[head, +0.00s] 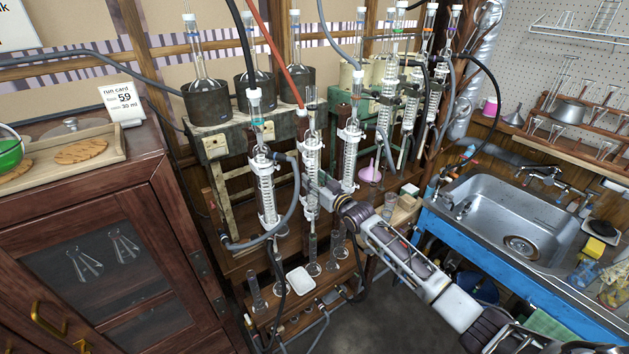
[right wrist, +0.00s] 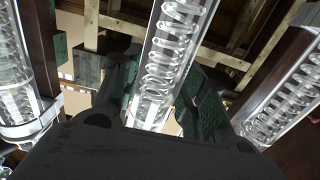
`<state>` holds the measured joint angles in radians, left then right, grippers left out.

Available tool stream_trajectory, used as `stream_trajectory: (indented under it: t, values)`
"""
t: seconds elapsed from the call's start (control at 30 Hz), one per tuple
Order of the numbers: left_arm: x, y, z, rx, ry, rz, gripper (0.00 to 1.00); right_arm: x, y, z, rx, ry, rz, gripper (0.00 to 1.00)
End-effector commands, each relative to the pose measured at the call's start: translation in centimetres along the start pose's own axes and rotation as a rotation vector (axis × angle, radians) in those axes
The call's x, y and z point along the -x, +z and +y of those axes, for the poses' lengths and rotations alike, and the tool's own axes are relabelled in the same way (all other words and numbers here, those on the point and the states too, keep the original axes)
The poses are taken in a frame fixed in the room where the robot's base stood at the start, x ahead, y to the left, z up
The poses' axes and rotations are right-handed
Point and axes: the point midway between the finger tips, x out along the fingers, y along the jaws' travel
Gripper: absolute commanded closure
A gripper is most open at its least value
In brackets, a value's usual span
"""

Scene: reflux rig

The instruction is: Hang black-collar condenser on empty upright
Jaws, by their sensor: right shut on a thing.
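My right gripper (head: 322,190) reaches in from the right and is shut on the middle condenser (head: 312,150) of the front row. This clear coiled condenser stands nearly upright, with a dark collar near its top. In the right wrist view its coil (right wrist: 170,60) lies between my two dark fingers (right wrist: 155,95). I cannot make out clearly which upright is empty. My left gripper is out of view.
A low wooden shelf (head: 262,318) with glass cylinders and a white tray (head: 300,281) is below. Dark heating mantles (head: 207,103) with flasks stand behind. Hoses hang closely around the condensers. A steel sink (head: 505,215) is at right, a wooden cabinet (head: 85,220) at left.

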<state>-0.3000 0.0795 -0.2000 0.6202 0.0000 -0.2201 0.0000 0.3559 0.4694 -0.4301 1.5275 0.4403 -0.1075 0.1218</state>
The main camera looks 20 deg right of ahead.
Motion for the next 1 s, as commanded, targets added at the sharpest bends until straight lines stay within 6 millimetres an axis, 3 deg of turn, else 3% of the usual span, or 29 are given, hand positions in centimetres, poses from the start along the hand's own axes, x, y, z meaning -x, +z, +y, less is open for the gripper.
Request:
stream_trajectory:
  t: [0.4,0.43,0.6,1.0]
  values:
    - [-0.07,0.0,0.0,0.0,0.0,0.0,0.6,0.01,0.18,-0.02,0.0,0.0,-0.001,0.91]
    - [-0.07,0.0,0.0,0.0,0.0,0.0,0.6,0.01,0.2,-0.02,0.0,0.0,-0.001,0.56]
    - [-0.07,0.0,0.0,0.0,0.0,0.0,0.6,0.01,0.2,-0.01,0.0,0.0,-0.001,0.34]
    - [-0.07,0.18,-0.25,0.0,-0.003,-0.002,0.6,0.1,0.34,0.0,0.0,0.0,-0.004,0.33]
